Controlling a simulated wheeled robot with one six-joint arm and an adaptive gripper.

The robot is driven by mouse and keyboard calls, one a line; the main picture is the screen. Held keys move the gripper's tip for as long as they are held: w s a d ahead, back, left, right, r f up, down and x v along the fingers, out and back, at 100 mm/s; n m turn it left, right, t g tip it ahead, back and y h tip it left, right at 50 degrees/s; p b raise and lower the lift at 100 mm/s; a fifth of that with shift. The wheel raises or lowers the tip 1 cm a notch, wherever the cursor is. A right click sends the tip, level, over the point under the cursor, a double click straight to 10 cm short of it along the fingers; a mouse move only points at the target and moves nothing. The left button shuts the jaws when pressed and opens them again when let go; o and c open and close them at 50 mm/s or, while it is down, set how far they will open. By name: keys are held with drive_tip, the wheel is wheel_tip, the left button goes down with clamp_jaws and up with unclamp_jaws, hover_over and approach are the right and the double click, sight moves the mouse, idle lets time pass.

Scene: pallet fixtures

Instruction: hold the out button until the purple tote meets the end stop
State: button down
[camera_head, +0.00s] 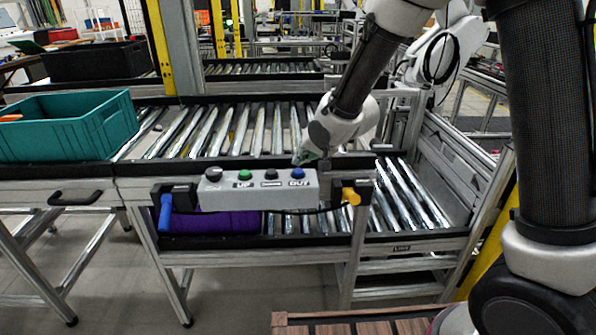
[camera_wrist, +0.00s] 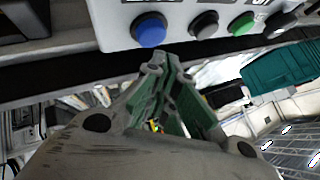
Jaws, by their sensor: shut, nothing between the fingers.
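The grey control box (camera_head: 258,194) carries a blue button (camera_head: 297,173) labelled OUT at its right end. The blue button also shows in the wrist view (camera_wrist: 149,30). My gripper (camera_head: 302,158) is shut and empty, just behind the blue button in the head view. In the wrist view its fingertips (camera_wrist: 165,62) lie just below the button, with a small gap in the picture; contact is not seen. The purple tote (camera_head: 215,222) sits on the lower roller conveyor (camera_head: 408,196), at its left part, partly hidden behind the control box. I cannot make out the end stop clearly.
A green button (camera_head: 245,174) marked UP and two dark buttons share the box. A blue handle (camera_head: 165,212) and a yellow handle (camera_head: 351,196) flank it. A teal tote (camera_head: 62,128) stands on the upper conveyor at left. Lower rollers to the right are bare.

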sight(316, 181)
drive_tip(key=shift+r, duration=2.5)
drive_tip(key=shift+s+d+f+n, duration=0.15)
drive_tip(key=shift+d+f+n, duration=0.05)
drive_tip(key=shift+f+n, duration=0.1)
drive_tip(key=s+d+f+n+g+h, duration=0.2)
drive_tip(key=s+d+f, duration=0.1)
drive_tip(key=shift+s+d+f, duration=0.1)
drive_tip(key=shift+d+f, duration=0.2)
drive_tip(key=s+d+r+h, duration=0.1)
drive_tip(key=s+d+r, duration=0.4)
drive_tip(key=s+d, duration=0.4)
drive_tip(key=s+d+r+h, duration=0.1)
drive_tip(key=s+d+r, duration=0.3)
drive_tip(key=s+d, duration=0.5)
drive_tip(key=s+d+r+m+g+h, duration=0.1)
drive_tip(key=s+d+r, duration=0.4)
drive_tip(key=s+d, duration=0.4)
drive_tip(key=shift+d+r+h, duration=0.3)
drive_tip(key=shift+d+r, duration=0.05)
drive_tip(key=shift+d, duration=0.55)
